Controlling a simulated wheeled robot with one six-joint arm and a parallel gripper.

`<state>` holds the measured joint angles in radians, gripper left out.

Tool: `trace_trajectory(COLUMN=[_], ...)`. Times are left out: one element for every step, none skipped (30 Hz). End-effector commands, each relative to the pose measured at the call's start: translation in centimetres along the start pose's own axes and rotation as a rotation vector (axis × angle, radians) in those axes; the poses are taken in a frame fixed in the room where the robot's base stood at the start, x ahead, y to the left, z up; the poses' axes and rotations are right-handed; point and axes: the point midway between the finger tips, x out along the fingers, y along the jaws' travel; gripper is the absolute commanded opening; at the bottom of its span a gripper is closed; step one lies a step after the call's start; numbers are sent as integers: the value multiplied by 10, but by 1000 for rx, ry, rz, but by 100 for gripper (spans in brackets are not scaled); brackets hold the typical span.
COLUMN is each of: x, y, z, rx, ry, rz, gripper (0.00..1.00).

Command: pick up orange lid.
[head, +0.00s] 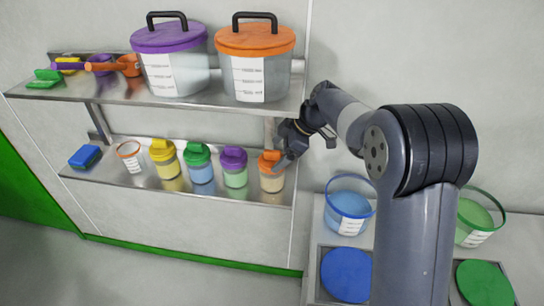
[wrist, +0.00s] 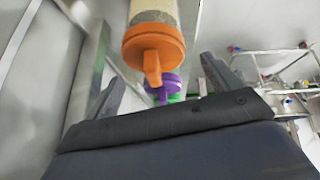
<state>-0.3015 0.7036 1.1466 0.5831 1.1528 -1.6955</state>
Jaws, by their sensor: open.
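A small jar with an orange lid (head: 268,159) stands at the right end of the lower shelf; the lid has a raised grip tab. In the wrist view the orange lid (wrist: 152,45) and its tab appear between my two fingers, with the jar body (wrist: 153,12) above it in the picture. My gripper (head: 305,157) is open and empty, close to the right of this jar; one finger overlaps the jar's edge in the head view. The fingers also show in the wrist view (wrist: 160,78). I cannot tell whether a finger touches the lid.
Purple (head: 233,157), green (head: 197,154) and yellow (head: 162,148) lidded jars stand left in a row. The upper shelf (head: 115,90) holds two large lidded buckets, one with a large orange lid (head: 255,39). A blue tub (head: 348,205) stands at lower right.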

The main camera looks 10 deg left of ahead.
Motion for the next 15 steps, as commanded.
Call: trace_trajectory(x=[7,11,15,18,20,22,23,24,24,24,24,24,24,24,24], y=[0,0,0,0,0,0,0,0,0,0,0,0,0,0,0], z=[-1,-1,0,-1,0,0,0,0,0,0,0,0,0,0,0], rx=[0,0,0,-1,-1,-2,-2,-2,-1,-1,-1,-1,-1,-1,-1], ry=[0,0,0,0,0,0,0,0,0,0,0,0,0,0,0], rz=[-4,-3,-2,-2,-1,0,1,1,1,1,1,1,1,1,1], gripper=[86,86,86,86,86,86,86,86,86,86,86,86,86,83,80])
